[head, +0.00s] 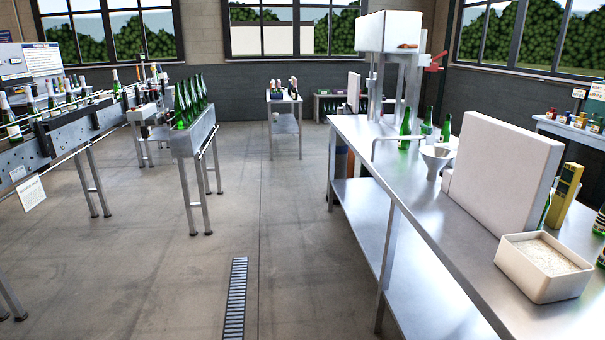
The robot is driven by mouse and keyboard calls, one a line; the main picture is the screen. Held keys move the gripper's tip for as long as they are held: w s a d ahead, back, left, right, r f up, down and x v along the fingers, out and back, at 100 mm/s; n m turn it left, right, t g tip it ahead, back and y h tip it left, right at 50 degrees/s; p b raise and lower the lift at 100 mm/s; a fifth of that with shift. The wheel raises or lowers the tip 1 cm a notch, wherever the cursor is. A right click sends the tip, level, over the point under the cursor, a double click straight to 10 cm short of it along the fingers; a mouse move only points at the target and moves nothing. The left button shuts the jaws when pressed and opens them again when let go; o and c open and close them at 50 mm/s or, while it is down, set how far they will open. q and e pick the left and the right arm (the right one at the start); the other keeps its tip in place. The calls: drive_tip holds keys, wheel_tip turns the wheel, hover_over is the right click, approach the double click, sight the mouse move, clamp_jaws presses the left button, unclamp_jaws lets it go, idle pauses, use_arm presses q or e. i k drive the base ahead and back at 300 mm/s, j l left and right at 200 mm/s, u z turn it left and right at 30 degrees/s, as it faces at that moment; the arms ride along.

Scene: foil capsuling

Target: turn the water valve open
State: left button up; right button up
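I cannot make out for certain which thing is the water valve. A red lever-like handle (436,62) shows at the back, right of the white box-shaped tank on its metal stand; it could be a valve, but it is too small to tell. An orange part (407,46) sits under the tank (389,31). A thin bent metal pipe (385,137) rises from the steel bench near the funnel. Neither of my grippers is in view.
The long steel bench (412,200) fills the right side, with green bottles (405,128), a funnel (436,160), a white panel (502,170) and a white tub (543,270) on it. A bottle conveyor (195,140) stands left. The floor between is clear, with a drain grate (236,298).

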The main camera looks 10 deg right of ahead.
sight(429, 129)
drive_tip(key=i+z, duration=0.2)
drive_tip(key=i, duration=0.75)
drive_tip(key=i+j+z, duration=0.15)
drive_tip(key=i, duration=0.8)
